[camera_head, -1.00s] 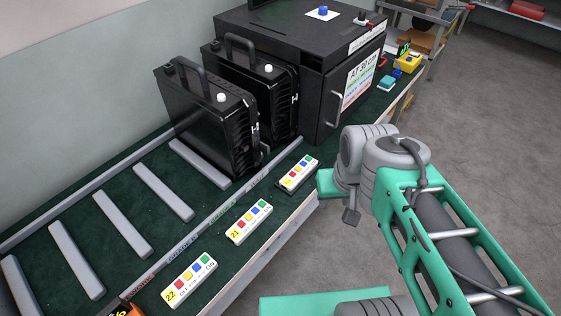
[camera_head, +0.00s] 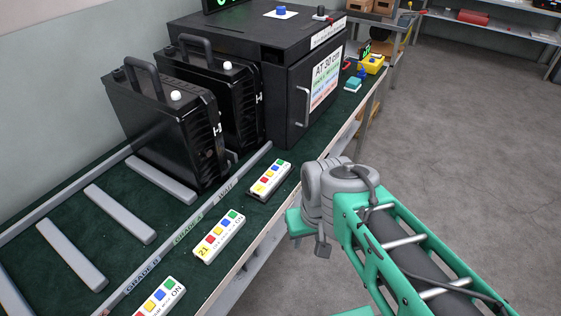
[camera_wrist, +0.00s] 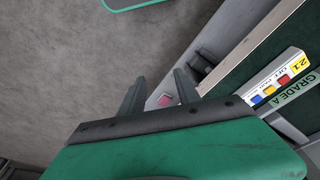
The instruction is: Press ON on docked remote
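A white remote (camera_head: 270,179) with coloured buttons sits on a black base at the bench's front edge, nearest the big black box. A second remote marked 21 (camera_head: 219,237) lies nearer; it also shows at the right of the wrist view (camera_wrist: 277,87). A third remote (camera_head: 160,298) is cut by the bottom edge. In the head view my arm's end is right of the remotes, beyond the bench edge; the fingers are hidden there. In the wrist view my gripper (camera_wrist: 158,88) has its fingers apart, with nothing held, over the floor beside the bench.
Two black floodlight housings (camera_head: 170,125) (camera_head: 228,95) stand behind the remotes. A large black box (camera_head: 290,85) with a handle and sign stands beyond them. Grey bars (camera_head: 120,213) lie across the green bench top. The floor (camera_head: 460,150) on the right is clear.

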